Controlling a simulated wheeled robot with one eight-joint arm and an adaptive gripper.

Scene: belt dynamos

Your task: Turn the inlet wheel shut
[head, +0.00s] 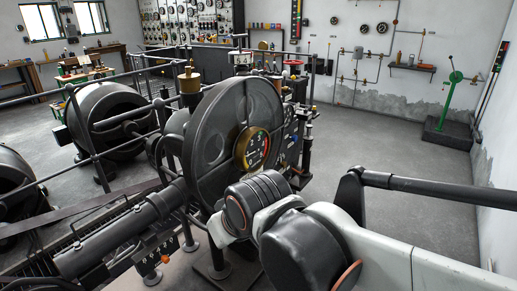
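A small red handwheel (293,62) shows in the head view behind the upper right of a large dark round machine part. It may be the inlet wheel, but the view does not confirm this. It is small and partly crowded by pipes and fittings, so how far it is turned cannot be told. My arm reaches in from the lower right, with its white link and dark joints in front of the machine. My gripper does not show; no fingers can be made out.
The large dark disc (215,130) carries a brass-rimmed gauge (252,148). Railings (85,115) and dark round dynamos (108,118) stand on the left. A green lever stand (450,100) is at the right wall. The grey floor (375,150) between machine and right wall is clear.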

